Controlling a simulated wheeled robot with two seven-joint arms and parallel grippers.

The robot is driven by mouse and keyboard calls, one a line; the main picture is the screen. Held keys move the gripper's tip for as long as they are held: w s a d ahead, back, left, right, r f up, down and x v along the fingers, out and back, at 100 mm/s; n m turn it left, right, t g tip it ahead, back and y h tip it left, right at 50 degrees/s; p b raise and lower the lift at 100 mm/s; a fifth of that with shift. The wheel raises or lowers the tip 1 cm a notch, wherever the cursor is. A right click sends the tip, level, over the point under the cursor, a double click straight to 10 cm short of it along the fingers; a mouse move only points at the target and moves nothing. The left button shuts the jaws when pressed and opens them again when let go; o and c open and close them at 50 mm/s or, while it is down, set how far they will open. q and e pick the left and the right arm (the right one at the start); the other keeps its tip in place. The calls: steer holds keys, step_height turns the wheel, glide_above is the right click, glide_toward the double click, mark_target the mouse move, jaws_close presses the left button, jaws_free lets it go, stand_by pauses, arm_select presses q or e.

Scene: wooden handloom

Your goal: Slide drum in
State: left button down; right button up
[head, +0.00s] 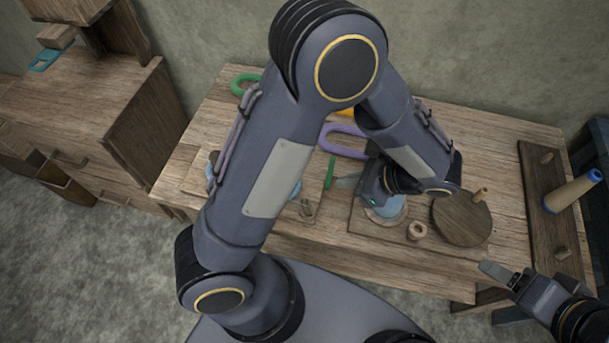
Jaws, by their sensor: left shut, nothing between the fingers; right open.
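Which part is the drum I cannot tell. A tan cylinder with blue ends (573,190) leans over a wooden board at the far right. My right gripper (496,272) is open, low at the right near the bench's front edge, apart from these parts.
The wooden bench (215,130) holds a purple ring (345,140), a green ring (243,83) and a small wooden spool (416,231). My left arm hides much of the bench's middle. A wooden cabinet (90,110) stands at the left, with open floor before it.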

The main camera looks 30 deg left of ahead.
arm_select(q)
glide_toward(300, 189)
steer(key=shift+s+a+f, duration=0.1)
steer(key=shift+a, duration=0.45)
steer(key=shift+s+a+f, duration=0.1)
steer(key=shift+a+f, duration=0.05)
steer(key=shift+a, duration=0.45)
steer(key=a+p, duration=0.1)
steer(key=a, duration=0.2)
steer(key=shift+a, duration=0.2)
steer(key=shift+a+f, duration=0.15)
steer(key=shift+a, duration=0.25)
steer(key=shift+a, duration=0.3)
steer(key=shift+s+a+b, duration=0.25)
steer(key=shift+a, duration=0.6)
steer(key=shift+s+a+b, duration=0.2)
steer(key=shift+s+a, duration=0.05)
steer(key=shift+a, duration=0.65)
